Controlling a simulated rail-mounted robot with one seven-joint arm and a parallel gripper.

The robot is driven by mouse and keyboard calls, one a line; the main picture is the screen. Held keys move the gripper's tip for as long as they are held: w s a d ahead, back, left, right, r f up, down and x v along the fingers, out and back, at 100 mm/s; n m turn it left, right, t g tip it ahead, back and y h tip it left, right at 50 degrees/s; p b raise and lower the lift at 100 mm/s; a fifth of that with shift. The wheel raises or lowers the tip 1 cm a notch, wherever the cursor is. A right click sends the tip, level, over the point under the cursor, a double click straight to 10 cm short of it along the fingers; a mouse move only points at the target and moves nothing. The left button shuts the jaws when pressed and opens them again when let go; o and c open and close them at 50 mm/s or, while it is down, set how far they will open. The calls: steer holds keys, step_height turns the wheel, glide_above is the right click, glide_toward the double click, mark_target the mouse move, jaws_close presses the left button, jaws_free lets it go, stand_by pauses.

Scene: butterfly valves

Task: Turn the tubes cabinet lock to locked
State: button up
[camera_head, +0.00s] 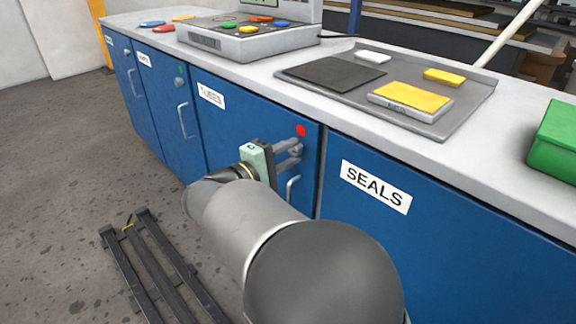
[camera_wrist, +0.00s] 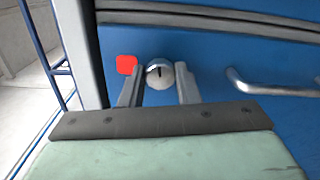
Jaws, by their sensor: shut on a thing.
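The blue tubes cabinet door (camera_head: 240,119) carries a white TUBES label (camera_head: 211,96). Its lock (camera_head: 297,148) sits near the door's right edge, just below a red marker (camera_head: 301,131). In the wrist view the lock (camera_wrist: 160,74) is a round silver cylinder with a dark slot, and the red marker (camera_wrist: 126,65) is to its left. My gripper (camera_head: 291,155) is at the lock. In the wrist view its two fingers (camera_wrist: 160,88) stand on either side of the lock, shut on it. Where the fingertips touch it is partly hidden.
A silver door handle (camera_wrist: 270,84) is close to the right of my gripper in the wrist view. The SEALS cabinet (camera_head: 430,240) is to the right. The grey countertop (camera_head: 400,140) above holds a tray with a yellow box (camera_head: 412,98); a green box (camera_head: 556,140) stands at right.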

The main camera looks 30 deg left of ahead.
steer(key=shift+f+m+b, duration=0.15)
steer(key=shift+m+b, duration=0.65)
steer(key=shift+b, duration=0.05)
steer(key=o, duration=1)
steer(key=p+v, duration=0.4)
steer(key=v, duration=1.3)
steer(key=shift+s, duration=0.25)
